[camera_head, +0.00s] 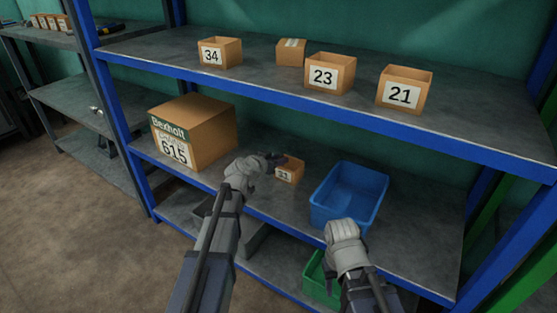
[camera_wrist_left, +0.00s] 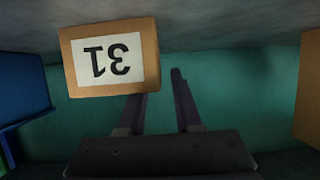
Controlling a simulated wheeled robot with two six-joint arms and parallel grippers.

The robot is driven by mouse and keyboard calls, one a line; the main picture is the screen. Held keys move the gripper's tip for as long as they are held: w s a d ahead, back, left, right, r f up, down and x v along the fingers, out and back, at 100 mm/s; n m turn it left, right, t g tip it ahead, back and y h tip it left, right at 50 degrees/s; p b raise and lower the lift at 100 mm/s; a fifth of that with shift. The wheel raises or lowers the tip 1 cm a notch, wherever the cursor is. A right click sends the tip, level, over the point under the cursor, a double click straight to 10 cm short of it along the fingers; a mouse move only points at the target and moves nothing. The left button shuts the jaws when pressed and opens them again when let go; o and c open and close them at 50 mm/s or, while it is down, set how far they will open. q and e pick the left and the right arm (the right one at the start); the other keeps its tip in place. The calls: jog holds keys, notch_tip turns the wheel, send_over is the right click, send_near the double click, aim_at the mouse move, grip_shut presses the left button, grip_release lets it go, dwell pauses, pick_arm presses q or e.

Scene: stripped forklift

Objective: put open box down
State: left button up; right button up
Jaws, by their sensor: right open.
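A small open cardboard box labelled 31 (camera_head: 289,169) is at the middle shelf, between the big Bexholt carton and the blue bin. The box also shows in the left wrist view (camera_wrist_left: 110,57), with its label upside down. My left gripper (camera_head: 272,160) is at the box's left side. In the left wrist view my left gripper's fingers (camera_wrist_left: 158,92) stand apart with a gap between them. One finger's tip is hidden behind the box; the other is clear of it. My right gripper (camera_head: 343,232) is open in front of the blue bin, its fingertips hard to see.
The Bexholt 615 carton (camera_head: 195,130) stands left on the middle shelf. A blue bin (camera_head: 349,195) stands right. Boxes 34 (camera_head: 220,53), 23 (camera_head: 330,74) and 21 (camera_head: 404,91) stand on the upper shelf (camera_head: 160,49). A green bin (camera_head: 318,276) is below.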

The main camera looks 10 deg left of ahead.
pick_arm(q)
jog(key=shift+r, duration=0.15)
jog(key=shift+s+r+p, duration=0.2)
jog(key=shift+s+p, duration=0.1)
jog(key=shift+p, duration=0.05)
jog(key=p+v, duration=0.4)
jog(key=v, duration=0.7)
jog(key=shift+s+a, duration=0.15)
jog(key=shift+s, duration=0.05)
